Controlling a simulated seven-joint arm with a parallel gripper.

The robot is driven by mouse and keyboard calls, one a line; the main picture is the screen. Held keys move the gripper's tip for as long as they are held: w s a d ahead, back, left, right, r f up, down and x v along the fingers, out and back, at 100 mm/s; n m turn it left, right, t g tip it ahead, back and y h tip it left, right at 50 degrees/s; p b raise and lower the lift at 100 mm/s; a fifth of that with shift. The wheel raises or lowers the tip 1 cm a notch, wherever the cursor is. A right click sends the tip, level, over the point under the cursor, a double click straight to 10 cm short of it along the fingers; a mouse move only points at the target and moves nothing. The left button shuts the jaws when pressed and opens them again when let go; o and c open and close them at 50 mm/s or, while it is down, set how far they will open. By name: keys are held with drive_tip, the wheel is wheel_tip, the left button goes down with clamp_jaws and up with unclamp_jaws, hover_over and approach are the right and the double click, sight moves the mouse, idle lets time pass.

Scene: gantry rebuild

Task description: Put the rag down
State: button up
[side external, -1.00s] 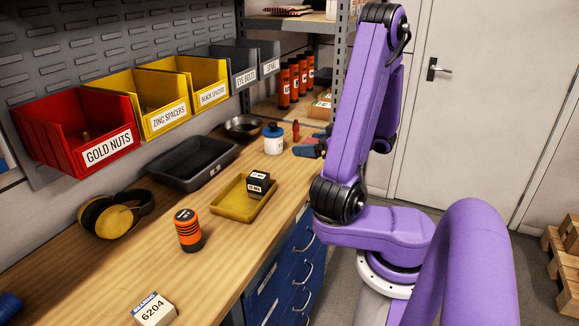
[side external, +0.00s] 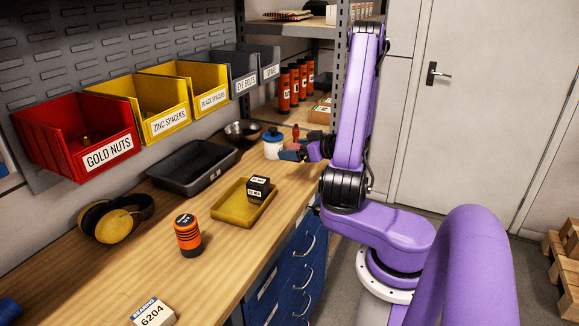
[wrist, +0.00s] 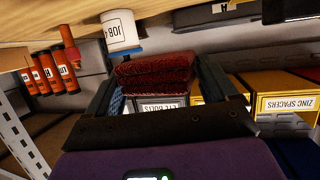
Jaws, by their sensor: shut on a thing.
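A dark red folded rag (wrist: 155,72) sits between the fingers of my gripper (wrist: 160,85) in the wrist view, and the gripper is shut on it. In the side view my gripper (side external: 298,153) is above the far right part of the bench, close to the white pot with a blue lid (side external: 273,143). The rag cannot be made out clearly in the side view. The wrist view is turned upside down, and the pot (wrist: 119,30) shows there just beyond the rag.
On the wooden bench (side external: 120,255) stand a yellow tray (side external: 232,213) with a small dark box (side external: 259,189), a black tray (side external: 190,172), a metal bowl (side external: 243,132), an orange-black cylinder (side external: 188,236), yellow earmuffs (side external: 115,218) and a bearing box (side external: 153,314). The front bench stretch between them is clear.

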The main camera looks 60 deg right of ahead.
hover_over(289, 174)
drive_tip(key=f, duration=0.4)
drive_tip(key=shift+s+a+f, duration=0.1)
drive_tip(key=shift+s+f, duration=0.05)
drive_tip(key=shift+s, duration=0.2)
drive_tip(key=f, duration=0.2)
drive_tip(key=shift+w+d+f, duration=0.25)
drive_tip(key=shift+w+f, duration=0.1)
drive_tip(key=shift+f, duration=0.5)
drive_tip(key=shift+f, duration=0.15)
drive_tip(key=o, duration=0.8)
drive_tip(key=v, duration=1.6)
drive_tip(key=shift+s+r, duration=0.25)
drive_tip(key=shift+s+a+r, duration=0.15)
drive_tip(key=shift+s+a, duration=0.05)
drive_tip(key=shift+s, duration=0.15)
drive_tip(key=shift+c, duration=1.4)
